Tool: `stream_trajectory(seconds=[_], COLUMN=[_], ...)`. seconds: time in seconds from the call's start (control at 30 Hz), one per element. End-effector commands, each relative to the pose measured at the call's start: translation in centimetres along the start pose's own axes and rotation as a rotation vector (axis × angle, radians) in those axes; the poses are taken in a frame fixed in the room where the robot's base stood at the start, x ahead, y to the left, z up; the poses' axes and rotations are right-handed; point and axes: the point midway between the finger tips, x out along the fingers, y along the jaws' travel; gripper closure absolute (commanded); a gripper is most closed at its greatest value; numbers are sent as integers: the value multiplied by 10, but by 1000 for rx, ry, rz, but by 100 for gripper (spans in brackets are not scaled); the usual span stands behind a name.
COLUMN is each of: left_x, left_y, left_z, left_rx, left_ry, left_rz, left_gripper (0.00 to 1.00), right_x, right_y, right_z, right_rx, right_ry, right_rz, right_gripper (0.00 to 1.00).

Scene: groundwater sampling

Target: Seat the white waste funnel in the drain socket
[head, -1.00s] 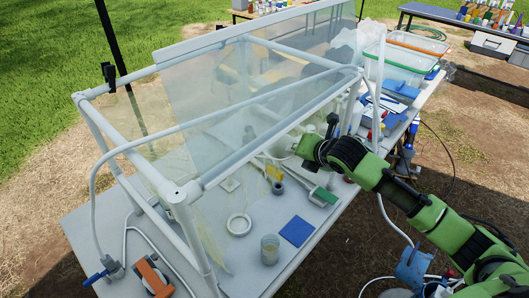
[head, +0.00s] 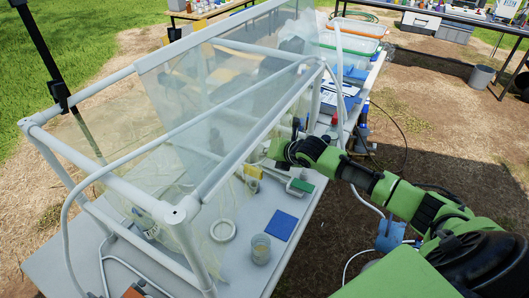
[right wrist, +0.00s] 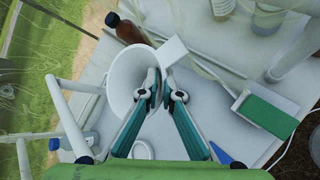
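The white funnel (right wrist: 128,78) shows in the right wrist view as a wide round bowl with its mouth toward the camera. A small white square piece (right wrist: 172,50) lies beside its rim. My right gripper (right wrist: 162,82) is at the funnel's right rim, fingers close together with a narrow gap. The left finger overlaps the bowl; whether the fingers press on the rim is unclear. In the head view the right gripper (head: 280,150) reaches behind the clear panel, fingertips mostly hidden. I cannot make out the drain socket for certain. My left gripper is not in view.
A clear panel on a white pipe frame (head: 180,214) covers much of the table. A white ring (head: 222,230), a beaker (head: 260,248) and a blue square (head: 281,226) lie in front. A brown bottle (right wrist: 128,30) and a green-topped block (right wrist: 265,115) are near the gripper.

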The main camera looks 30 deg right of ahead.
Motion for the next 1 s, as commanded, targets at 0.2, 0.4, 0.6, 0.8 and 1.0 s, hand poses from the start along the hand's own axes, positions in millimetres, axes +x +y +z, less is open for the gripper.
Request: stream_trajectory(seconds=[0.2,0.4,0.6,0.8,1.0], left_x=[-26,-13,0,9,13], left_y=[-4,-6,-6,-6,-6], left_z=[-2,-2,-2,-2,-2], left_rx=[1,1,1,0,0], left_ry=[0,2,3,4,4], left_rz=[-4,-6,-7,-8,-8], left_gripper=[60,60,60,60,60], right_x=[-8,5,17,26,30], right_y=[3,-11,-21,-28,-31], right_z=[3,-11,-22,-30,-34], right_rx=[65,89,89,89,88], right_ry=[25,35,34,34,34], right_rz=[-37,-51,-51,-50,-50], right_gripper=[100,100,100,100,100])
